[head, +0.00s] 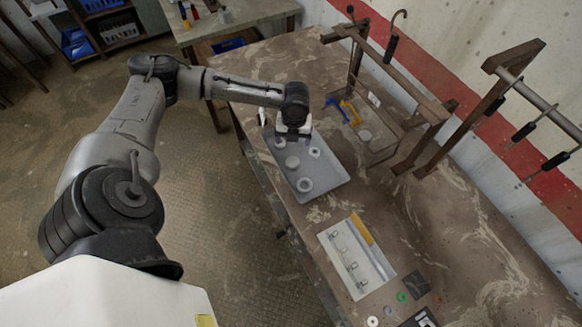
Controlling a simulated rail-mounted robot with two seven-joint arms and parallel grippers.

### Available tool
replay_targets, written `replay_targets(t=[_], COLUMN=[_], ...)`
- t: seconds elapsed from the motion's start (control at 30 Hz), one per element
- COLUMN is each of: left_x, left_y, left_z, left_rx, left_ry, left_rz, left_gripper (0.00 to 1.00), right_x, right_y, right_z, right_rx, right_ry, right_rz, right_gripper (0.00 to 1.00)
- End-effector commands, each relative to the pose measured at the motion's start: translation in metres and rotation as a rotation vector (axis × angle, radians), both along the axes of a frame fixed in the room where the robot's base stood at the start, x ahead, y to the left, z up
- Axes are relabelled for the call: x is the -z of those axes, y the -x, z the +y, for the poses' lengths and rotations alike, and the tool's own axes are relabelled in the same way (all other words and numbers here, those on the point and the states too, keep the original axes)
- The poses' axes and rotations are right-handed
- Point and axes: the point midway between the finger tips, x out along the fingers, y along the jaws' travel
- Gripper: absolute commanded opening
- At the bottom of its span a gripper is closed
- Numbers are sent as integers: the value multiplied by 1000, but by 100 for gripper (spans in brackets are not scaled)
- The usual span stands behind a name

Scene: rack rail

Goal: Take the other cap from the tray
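A grey tray (332,184) lies on the table and holds several small pale round pieces. One disc-like piece (292,162) is near the middle, a ring-like piece (305,184) is at the near end, and a smaller one with a dark centre (314,152) is at the right. I cannot tell for sure which of these is a cap. My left gripper (293,137) points down over the far end of the tray, close to a pale piece there that it partly hides. Its fingertips are too small to show whether it is open or shut. My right gripper is not in view.
A wooden rack frame (400,88) with a dark-handled hook stands to the right of the tray. Blue (336,108) and yellow (351,112) tools lie beneath it. A pale panel with small fittings (372,272) and small coloured discs lie nearer. A rail with hooks (540,105) is at right.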

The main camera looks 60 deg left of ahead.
Motion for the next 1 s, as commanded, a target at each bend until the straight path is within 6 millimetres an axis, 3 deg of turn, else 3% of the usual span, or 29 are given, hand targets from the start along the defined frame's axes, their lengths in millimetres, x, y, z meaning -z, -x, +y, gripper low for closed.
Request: replay_targets(t=[0.2,0.33,0.47,0.8,1.0], left_x=[0,0,7,62,82], left_y=[-2,-2,-2,-2,-2], left_z=[-6,-6,-7,-7,-7], left_rx=[347,464,515,524,523], left_ry=[37,39,40,39,39], left_rz=[-6,-8,-6,-4,-6], left_gripper=[83,83,83,83,83], right_x=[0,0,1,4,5], right_y=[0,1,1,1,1], right_z=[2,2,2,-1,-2], right_rx=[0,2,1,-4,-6], right_ry=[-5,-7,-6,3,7], right_rz=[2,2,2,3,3], right_gripper=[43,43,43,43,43])
